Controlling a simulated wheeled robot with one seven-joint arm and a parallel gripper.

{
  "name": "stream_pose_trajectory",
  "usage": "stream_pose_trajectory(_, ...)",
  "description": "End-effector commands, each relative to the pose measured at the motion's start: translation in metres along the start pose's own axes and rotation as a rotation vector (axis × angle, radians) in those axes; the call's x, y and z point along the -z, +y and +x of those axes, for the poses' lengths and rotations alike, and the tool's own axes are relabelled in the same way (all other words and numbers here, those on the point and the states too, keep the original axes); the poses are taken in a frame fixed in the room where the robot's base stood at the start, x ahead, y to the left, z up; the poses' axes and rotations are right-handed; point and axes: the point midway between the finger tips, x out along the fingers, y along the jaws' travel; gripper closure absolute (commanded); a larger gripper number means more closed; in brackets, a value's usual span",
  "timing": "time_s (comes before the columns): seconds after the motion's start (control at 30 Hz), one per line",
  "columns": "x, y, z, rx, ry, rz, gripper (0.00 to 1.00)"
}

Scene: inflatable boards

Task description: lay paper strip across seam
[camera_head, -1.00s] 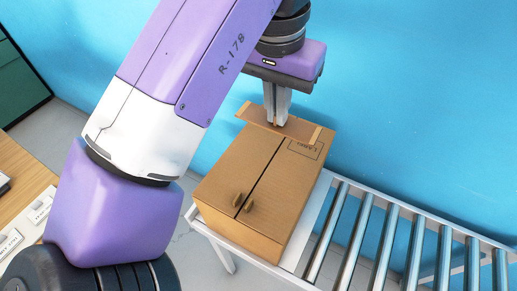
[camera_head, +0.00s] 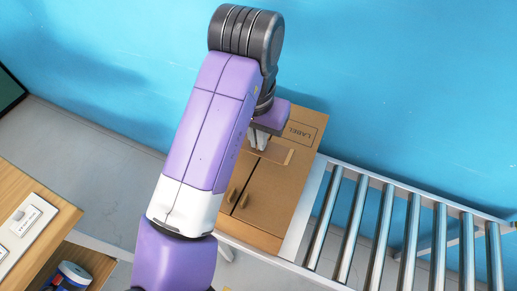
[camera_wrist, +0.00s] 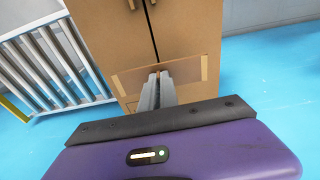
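The brown cardboard box (camera_head: 272,196) has a dark seam (camera_wrist: 152,27) running along its top. A tan paper strip (camera_head: 281,154) with lighter ends is at the box top, crosswise to the seam; it also shows in the wrist view (camera_wrist: 188,70). My gripper (camera_head: 259,143) points down at the strip, partly hidden by my arm. In the wrist view my gripper's fingers (camera_wrist: 158,76) are close together on the strip's middle, in line with the seam. The strip looks very near or on the cardboard; I cannot tell if it touches.
Two small brown tabs (camera_head: 243,201) stand on the box top either side of the seam. A printed label outline (camera_head: 300,131) is at its far end. A roller conveyor (camera_head: 383,225) extends right. A wooden table (camera_head: 45,190) is at left, and a blue wall is behind.

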Motion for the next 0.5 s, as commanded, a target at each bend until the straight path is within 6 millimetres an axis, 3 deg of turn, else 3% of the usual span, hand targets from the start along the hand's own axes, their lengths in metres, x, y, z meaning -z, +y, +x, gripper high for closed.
stream_pose_trajectory(0.5, -0.006, 0.0, 0.047, -0.001, 0.001, -0.001, 1.0)
